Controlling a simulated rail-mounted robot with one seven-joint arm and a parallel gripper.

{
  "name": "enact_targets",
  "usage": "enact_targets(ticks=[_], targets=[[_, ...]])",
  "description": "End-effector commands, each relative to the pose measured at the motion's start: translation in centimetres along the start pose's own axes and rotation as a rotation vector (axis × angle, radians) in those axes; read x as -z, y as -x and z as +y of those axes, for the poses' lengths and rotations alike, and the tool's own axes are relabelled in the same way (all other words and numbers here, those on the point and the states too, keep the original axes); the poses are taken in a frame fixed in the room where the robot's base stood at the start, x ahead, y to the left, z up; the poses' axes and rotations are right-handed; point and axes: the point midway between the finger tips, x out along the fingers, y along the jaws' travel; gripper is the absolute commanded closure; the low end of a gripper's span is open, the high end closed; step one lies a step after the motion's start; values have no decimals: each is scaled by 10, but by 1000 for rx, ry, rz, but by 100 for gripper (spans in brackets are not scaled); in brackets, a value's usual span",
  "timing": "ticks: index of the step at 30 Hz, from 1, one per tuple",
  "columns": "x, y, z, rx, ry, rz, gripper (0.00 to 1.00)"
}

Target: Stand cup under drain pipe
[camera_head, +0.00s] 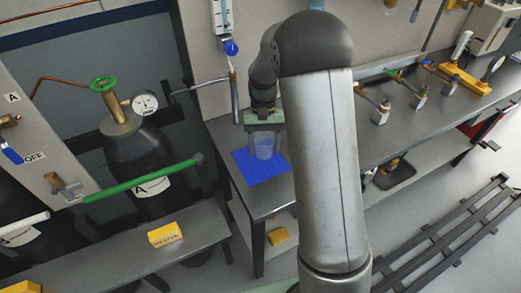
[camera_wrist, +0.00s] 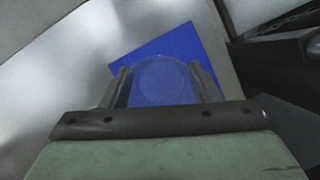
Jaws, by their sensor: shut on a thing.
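A clear cup (camera_head: 264,148) is between the fingers of my gripper (camera_head: 266,150), over the blue mat (camera_head: 262,178) on the bench corner. In the wrist view, the cup (camera_wrist: 162,82) shows between the two fingers of my gripper (camera_wrist: 165,85), with the blue mat (camera_wrist: 185,42) behind it. My gripper is shut on the cup. I cannot tell whether the cup's base touches the mat. A grey vertical drain pipe (camera_head: 234,98) hangs just left of my gripper in the head view; the cup is to the right of its lower end.
My arm hides the middle of the bench (camera_head: 440,105). Several valve fittings (camera_head: 382,112) stand on the bench to the right. A black gas cylinder (camera_head: 140,150) with a green valve wheel is at left. A yellow block (camera_head: 166,235) lies on the lower front shelf.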

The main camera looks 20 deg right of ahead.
Motion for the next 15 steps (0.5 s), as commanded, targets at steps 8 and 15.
enact_targets(ticks=[8,15], targets=[[20,-13,-8,-1,1,-1,69],[33,-40,-9,-1,1,-3,69]])
